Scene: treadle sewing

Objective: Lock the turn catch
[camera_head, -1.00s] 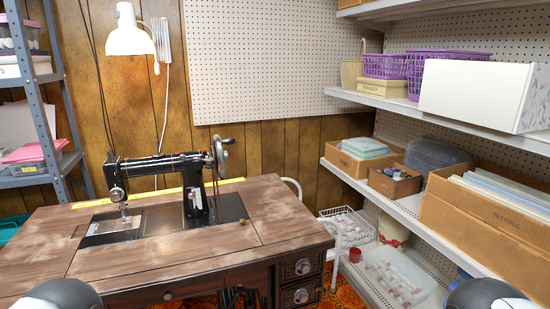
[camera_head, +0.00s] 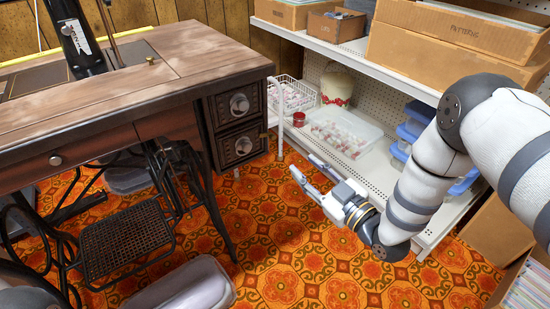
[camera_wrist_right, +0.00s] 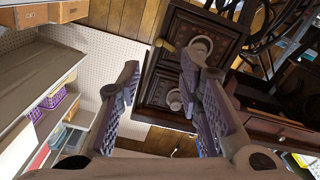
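A small brass turn catch (camera_head: 264,135) sits at the right edge of the sewing table's drawer stack, beside the lower drawer (camera_head: 241,146). In the right wrist view the brass catch (camera_wrist_right: 165,45) shows between the fingers, up against the dark drawer fronts; its exact angle is hard to tell. My right gripper (camera_head: 306,167) is open and empty, in front of the shelf and to the right of and below the catch. In the right wrist view its fingers (camera_wrist_right: 160,78) are spread apart, clear of the catch. My left gripper is not in view.
The treadle (camera_head: 128,243) and iron legs stand under the table (camera_head: 100,105). The lower shelf (camera_head: 375,185) holds a clear bin (camera_head: 345,132), a wire basket (camera_head: 290,95) and a red-lidded jar (camera_head: 299,119). Patterned floor in front of the drawers is free.

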